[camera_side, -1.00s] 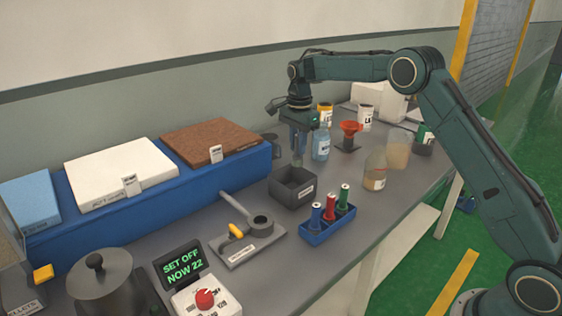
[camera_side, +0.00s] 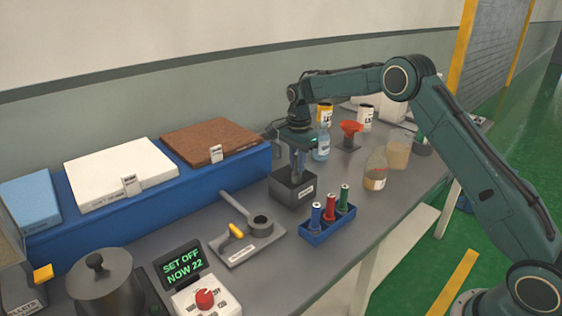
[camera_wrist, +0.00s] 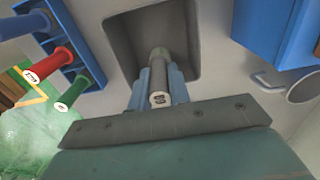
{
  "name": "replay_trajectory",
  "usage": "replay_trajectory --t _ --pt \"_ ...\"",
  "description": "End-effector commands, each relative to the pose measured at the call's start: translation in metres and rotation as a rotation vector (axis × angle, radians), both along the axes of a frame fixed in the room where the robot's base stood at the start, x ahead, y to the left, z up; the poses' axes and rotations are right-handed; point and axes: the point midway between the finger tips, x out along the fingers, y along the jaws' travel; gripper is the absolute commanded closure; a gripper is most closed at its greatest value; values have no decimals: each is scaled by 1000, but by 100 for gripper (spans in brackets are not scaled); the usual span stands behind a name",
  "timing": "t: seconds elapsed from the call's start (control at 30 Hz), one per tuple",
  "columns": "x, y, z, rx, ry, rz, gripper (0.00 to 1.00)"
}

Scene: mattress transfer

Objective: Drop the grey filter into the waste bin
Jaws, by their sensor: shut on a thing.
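The waste bin is a dark grey, open square box (camera_side: 283,192) near the middle of the bench, with a small label on its front. It also shows at the top of the wrist view (camera_wrist: 125,42). My gripper (camera_side: 297,174) points down over the bin, its fingertips at about the opening. In the wrist view, my gripper's blue fingers (camera_wrist: 158,88) are shut on the grey filter (camera_wrist: 159,76), a slim grey cylinder with a pale marked end, seen against the bin's inside. The filter is hidden in the side view.
A blue rack (camera_side: 320,235) with blue, red and green cylinders stands in front of the bin. A blue bottle (camera_side: 321,146), an orange funnel (camera_side: 351,128) and jars (camera_side: 375,172) stand to its right. A grey fixture (camera_side: 250,240) and a long blue stand (camera_side: 160,203) lie left.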

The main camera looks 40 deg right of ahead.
Motion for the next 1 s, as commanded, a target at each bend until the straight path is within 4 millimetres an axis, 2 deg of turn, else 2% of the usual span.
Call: replay_trajectory --t 0.17,0.2,0.3,0.73,1.0 --pt "0 0 0 0 0 0 100" --pt "0 0 0 0 0 0 74" --pt "0 0 0 0 0 0 56" --pt "0 0 4 0 0 0 56" --pt "1 0 29 0 -3 0 56"
